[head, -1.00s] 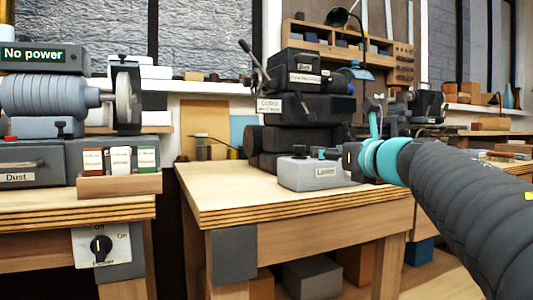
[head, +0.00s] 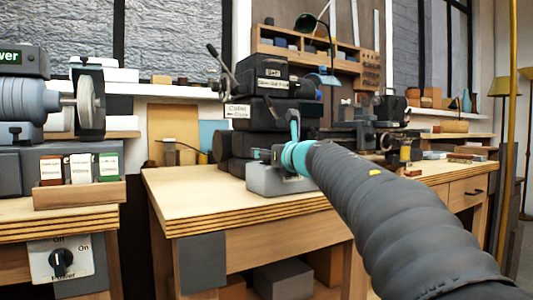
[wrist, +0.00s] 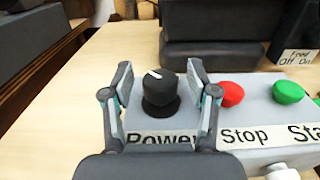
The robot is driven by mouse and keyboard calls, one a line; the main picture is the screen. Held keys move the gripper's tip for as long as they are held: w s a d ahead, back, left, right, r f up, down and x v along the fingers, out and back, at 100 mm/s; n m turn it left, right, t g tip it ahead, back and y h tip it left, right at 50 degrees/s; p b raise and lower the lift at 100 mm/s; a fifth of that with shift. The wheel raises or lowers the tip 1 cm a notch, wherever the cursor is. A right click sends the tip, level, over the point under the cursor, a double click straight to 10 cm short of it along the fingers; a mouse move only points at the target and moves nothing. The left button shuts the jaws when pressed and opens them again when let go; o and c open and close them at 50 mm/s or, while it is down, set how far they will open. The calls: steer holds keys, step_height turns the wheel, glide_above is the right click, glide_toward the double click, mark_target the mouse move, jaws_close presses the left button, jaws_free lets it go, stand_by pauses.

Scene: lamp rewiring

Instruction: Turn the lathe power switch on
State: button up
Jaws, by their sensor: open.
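A black rotary knob (wrist: 160,95) with a white pointer line stands on a grey control box (wrist: 270,118), above the label "Power". The pointer line aims up and slightly left in the wrist view. My gripper (wrist: 160,78) is open, with one finger on each side of the knob. A gap shows between the left finger and the knob; whether the right finger touches it I cannot tell. In the head view my gripper (head: 268,155) is over the grey box (head: 278,184) on the middle bench, and the knob is not clearly visible there.
A red Stop button (wrist: 231,94) and a green button (wrist: 288,92) sit right of the knob. Black machine blocks (head: 255,110) stand behind the box. The left bench carries another rotary power switch (head: 61,263) and a grinder-like machine (head: 35,98). Bare benchtop (head: 185,188) lies left of the box.

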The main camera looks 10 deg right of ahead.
jaws_close()
